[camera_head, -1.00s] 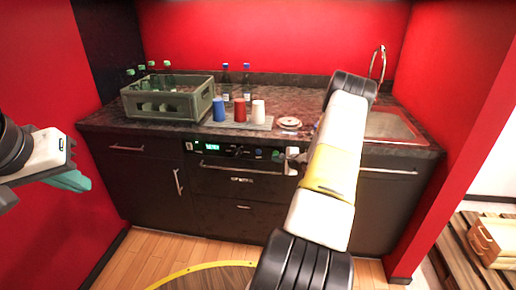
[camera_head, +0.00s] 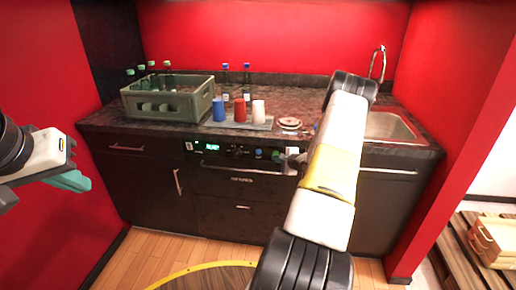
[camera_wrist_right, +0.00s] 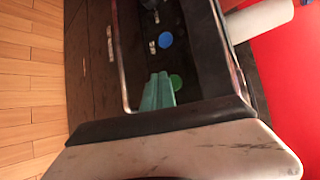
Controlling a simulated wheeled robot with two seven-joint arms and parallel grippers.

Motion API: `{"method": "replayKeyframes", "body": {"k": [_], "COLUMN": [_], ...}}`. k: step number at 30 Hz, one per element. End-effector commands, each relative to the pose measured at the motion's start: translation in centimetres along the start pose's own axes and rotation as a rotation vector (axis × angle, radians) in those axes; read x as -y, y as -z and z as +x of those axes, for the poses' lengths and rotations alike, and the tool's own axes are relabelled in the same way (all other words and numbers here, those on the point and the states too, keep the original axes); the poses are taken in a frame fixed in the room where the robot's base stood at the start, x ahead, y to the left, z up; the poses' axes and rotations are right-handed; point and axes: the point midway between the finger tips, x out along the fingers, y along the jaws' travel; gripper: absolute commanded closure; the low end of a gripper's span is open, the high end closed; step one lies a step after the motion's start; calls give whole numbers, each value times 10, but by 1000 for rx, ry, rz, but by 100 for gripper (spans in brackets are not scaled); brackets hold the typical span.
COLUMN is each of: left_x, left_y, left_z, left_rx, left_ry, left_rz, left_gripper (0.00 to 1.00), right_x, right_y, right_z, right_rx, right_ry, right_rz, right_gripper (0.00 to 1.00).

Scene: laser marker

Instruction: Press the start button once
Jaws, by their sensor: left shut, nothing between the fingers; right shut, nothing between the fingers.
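A dark control panel with a lit green display (camera_head: 212,147) runs along the front of the cabinet under the counter. In the right wrist view it carries a blue round button (camera_wrist_right: 165,40) and a green round button (camera_wrist_right: 176,82); I cannot read any label. My right gripper (camera_wrist_right: 158,92) is shut and empty, its teal fingertips right beside the green button. I cannot tell whether they touch it. In the head view my right arm partly hides this gripper. My left gripper (camera_head: 75,181) is shut and empty at the far left, well away from the panel.
A grey-green crate (camera_head: 168,104) with bottles stands on the counter (camera_head: 310,87). Blue, red and white cups (camera_head: 240,110) stand on a tray to its right. A sink (camera_head: 390,124) is at the right. Drawer handles (camera_head: 240,170) stick out below the panel.

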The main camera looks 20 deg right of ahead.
Motion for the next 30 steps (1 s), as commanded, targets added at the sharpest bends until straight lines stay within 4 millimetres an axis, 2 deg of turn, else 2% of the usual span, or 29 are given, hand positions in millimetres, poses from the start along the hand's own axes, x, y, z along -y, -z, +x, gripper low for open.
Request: {"method": "replayKeyframes", "body": {"k": [30], "left_x": [0], "left_y": [0], "left_z": [0], "left_rx": [0], "left_ry": [0], "left_rz": [0], "left_gripper": [100], "right_x": [4], "right_y": [4], "right_z": [6], "right_rx": [0], "right_ry": [0], "right_rz": [0], "right_gripper": [100]}}
